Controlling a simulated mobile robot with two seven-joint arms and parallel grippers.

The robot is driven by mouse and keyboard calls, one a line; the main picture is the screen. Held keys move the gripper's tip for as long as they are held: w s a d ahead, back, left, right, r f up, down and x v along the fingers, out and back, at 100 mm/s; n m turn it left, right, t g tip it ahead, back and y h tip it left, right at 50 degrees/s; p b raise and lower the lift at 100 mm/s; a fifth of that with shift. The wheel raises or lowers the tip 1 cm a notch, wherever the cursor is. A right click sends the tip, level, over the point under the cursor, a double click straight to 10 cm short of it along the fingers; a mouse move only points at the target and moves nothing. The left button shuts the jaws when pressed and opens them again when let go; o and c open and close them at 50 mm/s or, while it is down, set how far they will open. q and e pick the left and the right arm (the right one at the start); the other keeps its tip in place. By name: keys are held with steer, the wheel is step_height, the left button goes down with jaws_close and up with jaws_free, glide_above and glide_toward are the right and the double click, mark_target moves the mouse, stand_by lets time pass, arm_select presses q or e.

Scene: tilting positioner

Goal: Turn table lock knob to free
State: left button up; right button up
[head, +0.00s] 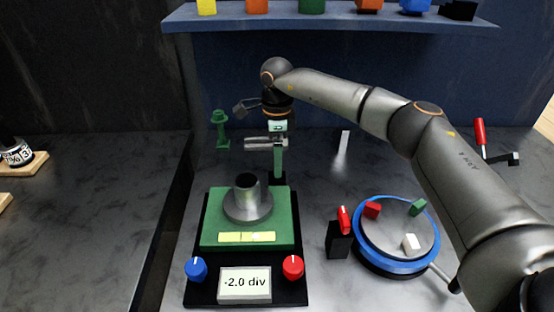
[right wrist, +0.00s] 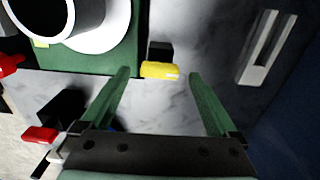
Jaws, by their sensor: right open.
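My right gripper (head: 278,170) hangs open behind the positioner's green plate (head: 208,239). In the right wrist view its green fingertips (right wrist: 160,76) lie either side of a yellow knob-like piece (right wrist: 160,70) on a black block, beside the plate. Contact cannot be told; the gripper hides this piece in the head view. A red knob (head: 344,219) on a black post stands left of the blue-rimmed turntable (head: 362,249). No label shows which knob is the table lock. The front panel has a blue knob (head: 196,268), a red knob (head: 293,266) and a display (head: 245,284) reading -2.0 div.
A grey cup (head: 247,200) stands on the plate. Red, green and white blocks sit on the turntable. A pale slotted piece (right wrist: 265,48) lies near the blue back wall. A shelf (head: 330,21) runs above. A red-handled crank (head: 479,133) is at right.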

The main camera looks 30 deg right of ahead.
step_height(320, 180, up, 11)
steer(key=shift+b, duration=0.3)
stand_by(0.5)
